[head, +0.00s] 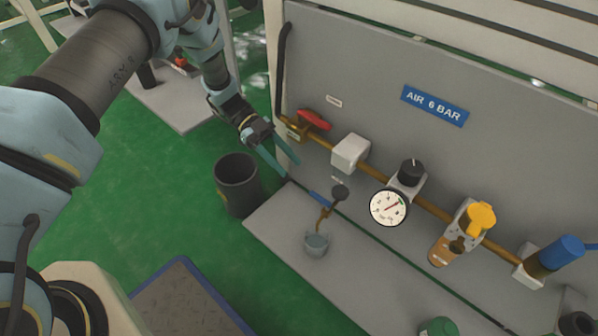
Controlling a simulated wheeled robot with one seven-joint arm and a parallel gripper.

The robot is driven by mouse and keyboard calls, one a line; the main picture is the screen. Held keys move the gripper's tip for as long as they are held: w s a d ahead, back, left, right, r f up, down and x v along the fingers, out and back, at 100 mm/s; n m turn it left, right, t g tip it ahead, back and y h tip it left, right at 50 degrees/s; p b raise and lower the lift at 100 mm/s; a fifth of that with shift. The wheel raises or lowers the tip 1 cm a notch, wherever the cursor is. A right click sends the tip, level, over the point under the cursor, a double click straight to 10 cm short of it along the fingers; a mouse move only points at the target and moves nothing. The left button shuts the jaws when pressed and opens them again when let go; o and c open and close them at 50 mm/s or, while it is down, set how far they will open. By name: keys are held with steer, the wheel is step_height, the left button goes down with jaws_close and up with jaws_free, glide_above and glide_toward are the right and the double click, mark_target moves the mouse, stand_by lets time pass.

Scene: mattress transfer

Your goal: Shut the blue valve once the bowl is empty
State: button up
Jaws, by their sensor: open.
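My gripper (289,168) is open, with teal fingers pointing down and right. Nothing shows between the fingers.
A brass pipe carries a red handle (314,120), a dial gauge (388,208), a yellow-topped unit (480,218) and a blue cylindrical part (561,253). A dark bin (238,190) stands on the green floor left of the ledge (285,225). A blue-edged mat (180,300) lies in front.

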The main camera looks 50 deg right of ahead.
steer(key=v, duration=0.2)
steer(key=shift+w+r, duration=0.15)
steer(key=shift+w, duration=0.1)
steer(key=shift+a, duration=0.1)
stand_by(0.4)
